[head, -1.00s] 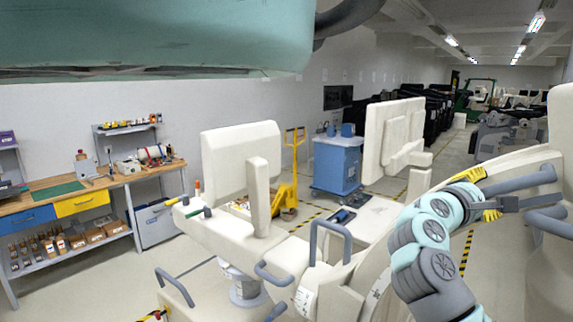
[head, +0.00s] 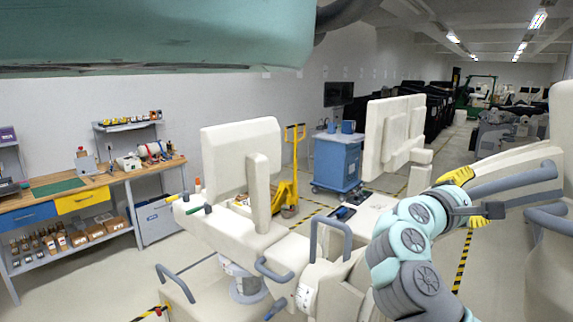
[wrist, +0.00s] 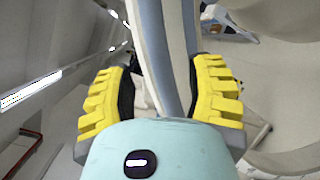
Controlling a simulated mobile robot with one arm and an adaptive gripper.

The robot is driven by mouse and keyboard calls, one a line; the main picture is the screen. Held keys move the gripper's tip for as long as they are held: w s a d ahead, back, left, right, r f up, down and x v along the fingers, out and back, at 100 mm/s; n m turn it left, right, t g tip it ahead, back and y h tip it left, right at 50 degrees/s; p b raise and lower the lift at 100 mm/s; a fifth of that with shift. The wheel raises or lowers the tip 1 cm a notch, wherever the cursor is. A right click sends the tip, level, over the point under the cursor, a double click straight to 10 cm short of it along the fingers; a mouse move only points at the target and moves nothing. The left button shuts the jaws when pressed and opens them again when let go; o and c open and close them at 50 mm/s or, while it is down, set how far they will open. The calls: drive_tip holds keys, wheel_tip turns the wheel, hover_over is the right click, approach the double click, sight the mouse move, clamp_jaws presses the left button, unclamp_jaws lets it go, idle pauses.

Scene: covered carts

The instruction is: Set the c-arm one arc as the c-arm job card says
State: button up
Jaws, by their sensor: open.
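The c-arm's cream arc (head: 520,160) curves across the right of the head view, with a grey-blue handle bar (head: 515,181) along it. My gripper (head: 472,196) has its yellow fingers apart at this bar. In the wrist view, the handle bar (wrist: 178,60) runs lengthwise between the open fingers (wrist: 160,95); I cannot tell whether either finger touches it. The c-arm's cream body (head: 290,255) stands in the middle, with a small white marked label (head: 305,298) too small to read. I cannot make out a job card.
A workbench (head: 120,178) is at the left. A blue cart (head: 337,162) and yellow pallet jack (head: 286,190) stand behind.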

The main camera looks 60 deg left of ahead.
drive_tip(key=s, duration=0.7)
drive_tip(key=shift+a, duration=0.45)
drive_tip(key=shift+s, duration=0.1)
idle(0.7)
